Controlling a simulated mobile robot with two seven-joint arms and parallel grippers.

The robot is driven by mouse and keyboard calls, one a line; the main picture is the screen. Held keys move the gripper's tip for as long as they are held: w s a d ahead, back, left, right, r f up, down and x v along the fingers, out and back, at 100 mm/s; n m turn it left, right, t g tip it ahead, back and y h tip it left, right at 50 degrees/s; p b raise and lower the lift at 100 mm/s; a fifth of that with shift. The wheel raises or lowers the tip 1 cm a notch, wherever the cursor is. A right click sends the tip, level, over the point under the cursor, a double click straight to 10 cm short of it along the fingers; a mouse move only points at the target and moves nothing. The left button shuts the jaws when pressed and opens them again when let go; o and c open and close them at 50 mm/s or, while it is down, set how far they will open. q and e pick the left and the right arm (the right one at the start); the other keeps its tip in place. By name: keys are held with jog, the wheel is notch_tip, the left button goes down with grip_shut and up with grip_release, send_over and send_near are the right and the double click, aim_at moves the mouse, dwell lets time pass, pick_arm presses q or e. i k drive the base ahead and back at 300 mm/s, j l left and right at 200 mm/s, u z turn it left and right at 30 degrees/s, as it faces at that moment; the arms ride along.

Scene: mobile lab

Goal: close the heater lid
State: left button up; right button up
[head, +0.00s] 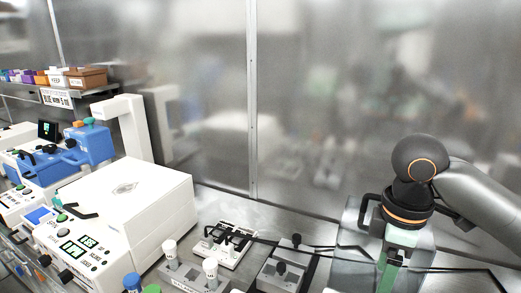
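Which device is the heater is not labelled legibly. A large white box-shaped device (125,200) stands at the left, with a sloped front panel of green displays and black knobs; its flat top looks closed. A small white device (228,243) with black parts on top sits on the bench in the middle. I cannot make out a lid on it. My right arm comes in from the right, its dark wrist with orange rings pointing down. The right gripper (393,268) is below it, partly hidden, and its opening cannot be made out. My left gripper is out of view.
A grey rack (190,277) holds white-capped tubes, with blue and green caps near it. A grey block with black knobs (287,265) stands right of the small white device. A blue machine (85,150) is at the far left. A metal wall (350,80) closes the back.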

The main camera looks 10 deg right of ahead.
aim_at(422, 255)
jog(key=k, duration=1)
